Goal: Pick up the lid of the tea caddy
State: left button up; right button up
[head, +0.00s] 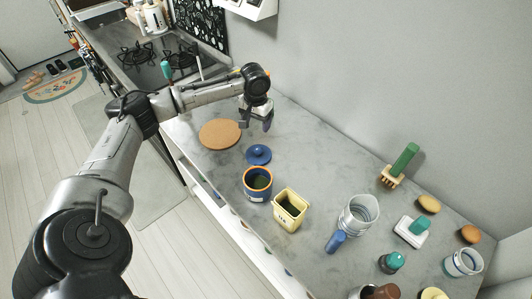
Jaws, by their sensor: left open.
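A round blue lid with a knob (259,154) lies on the grey counter, knob up. Just in front of it stands a round blue canister with an orange rim (257,194), open, dark inside, with a small pale label. A yellow square tin (289,222) with dark lettering stands to its right, also open with dark contents. I cannot tell for sure which of the two is the tea caddy; the blue lid matches the round canister in shape and colour. My left gripper (257,125) is open and empty, pointing down behind the blue lid, apart from it. My right gripper is out of view.
A round cork mat (220,134) lies left of the lid. A glass jug (358,216), a blue object (336,242), a green-handled brush (400,165) and several other items crowd the right. The wall runs along the back. Counter between lid and wall is clear.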

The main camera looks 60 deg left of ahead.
aim_at(258, 148)
pick_arm(q)
jog(key=shift+n, duration=0.4)
notch_tip(258, 148, down, 9)
jog(key=shift+d+r, duration=0.1)
jog(key=shift+r, duration=0.1)
jog(key=shift+d+f+p, duration=0.2)
jog(key=shift+f+p, duration=0.25)
jog(key=shift+f, duration=2.2)
jog(key=c, duration=1)
